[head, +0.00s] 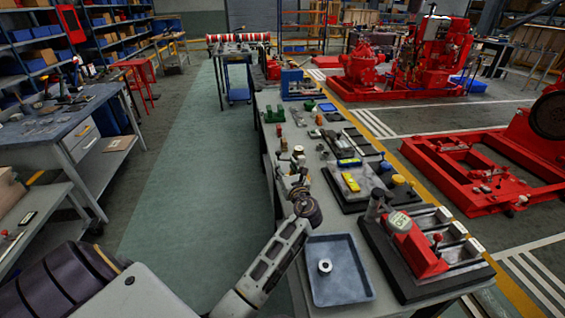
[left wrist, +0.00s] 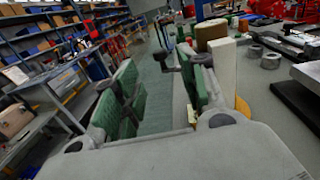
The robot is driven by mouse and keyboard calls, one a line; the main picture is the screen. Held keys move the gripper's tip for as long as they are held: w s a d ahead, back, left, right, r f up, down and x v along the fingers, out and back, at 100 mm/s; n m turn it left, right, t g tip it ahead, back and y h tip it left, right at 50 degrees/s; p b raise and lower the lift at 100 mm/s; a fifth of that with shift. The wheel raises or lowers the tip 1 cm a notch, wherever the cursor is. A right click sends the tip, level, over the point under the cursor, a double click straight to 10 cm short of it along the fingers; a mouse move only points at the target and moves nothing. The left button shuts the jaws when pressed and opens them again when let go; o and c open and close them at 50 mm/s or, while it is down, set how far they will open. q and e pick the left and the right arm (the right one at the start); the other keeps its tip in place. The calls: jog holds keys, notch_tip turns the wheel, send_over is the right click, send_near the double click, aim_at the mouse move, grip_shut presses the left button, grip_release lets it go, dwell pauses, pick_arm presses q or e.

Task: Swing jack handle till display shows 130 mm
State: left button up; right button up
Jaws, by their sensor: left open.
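A red jack-like unit (head: 428,262) sits on a black base plate at the right front of the bench. A round pale display (head: 400,222) stands on it, its reading too small to make out. A short lever with a red knob (head: 437,238) rises beside it, and a dark grey cylindrical part (head: 376,206) leans at its left. I cannot tell which is the jack handle. My left gripper (head: 298,186) is over the bench's left edge, left of and apart from the unit. In the left wrist view its green-padded fingers (left wrist: 158,88) are spread and empty. My right gripper is out of view.
A blue-grey tray (head: 340,292) holding a metal ring (head: 325,266) lies between my left arm and the red unit. Small parts and black fixture plates crowd the bench behind. The green aisle (head: 180,180) to the left is clear.

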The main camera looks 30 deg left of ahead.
pick_arm(q)
jog(key=shift+v, duration=1.9)
